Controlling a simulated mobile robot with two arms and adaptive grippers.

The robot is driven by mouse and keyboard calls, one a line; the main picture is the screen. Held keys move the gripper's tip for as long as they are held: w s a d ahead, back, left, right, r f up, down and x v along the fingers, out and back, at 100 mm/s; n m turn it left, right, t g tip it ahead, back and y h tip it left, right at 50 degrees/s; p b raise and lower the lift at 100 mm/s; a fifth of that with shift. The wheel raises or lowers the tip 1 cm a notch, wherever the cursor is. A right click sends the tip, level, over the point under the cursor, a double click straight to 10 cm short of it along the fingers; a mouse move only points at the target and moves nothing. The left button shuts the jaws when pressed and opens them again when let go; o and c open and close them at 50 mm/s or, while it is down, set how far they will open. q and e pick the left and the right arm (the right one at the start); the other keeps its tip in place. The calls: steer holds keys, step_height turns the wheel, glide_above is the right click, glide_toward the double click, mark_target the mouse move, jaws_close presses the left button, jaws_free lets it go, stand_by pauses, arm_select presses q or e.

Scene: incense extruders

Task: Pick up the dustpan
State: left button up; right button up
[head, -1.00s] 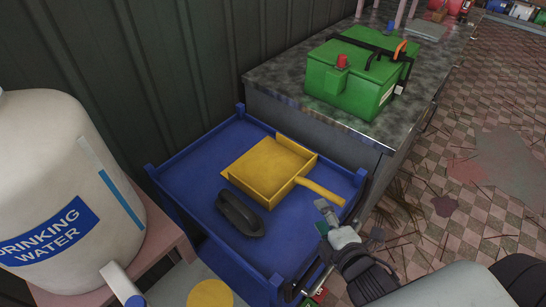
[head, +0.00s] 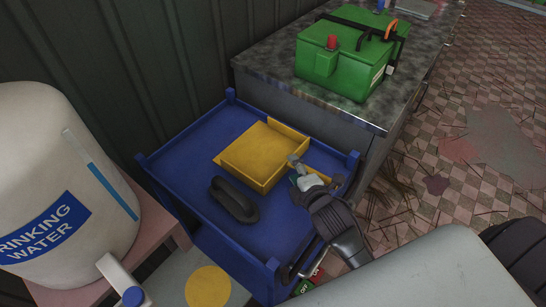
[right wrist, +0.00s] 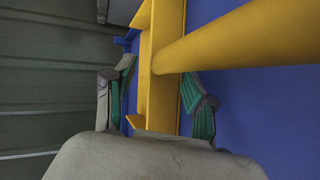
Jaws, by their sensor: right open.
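The yellow dustpan (head: 258,152) lies in the blue tray-topped cart (head: 185,152), its handle side toward my right arm. My right gripper (head: 297,168) is over the dustpan's near right corner, where it hides most of the handle. In the right wrist view my right gripper (right wrist: 160,98) is open, one green-padded finger on each side of a yellow dustpan wall (right wrist: 160,85). The round handle (right wrist: 240,38) runs off to the upper right there. I cannot tell whether the fingers touch the dustpan. My left gripper is not in view.
A black oval object (head: 234,201) lies in the tray beside the dustpan. A green box (head: 345,60) stands on the dark counter (head: 290,88) behind. A white drinking-water barrel (head: 60,170) stands at the left. The tray has raised blue edges.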

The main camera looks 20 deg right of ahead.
steer(key=shift+x, duration=0.95)
jaws_close()
steer(key=shift+r, duration=0.1)
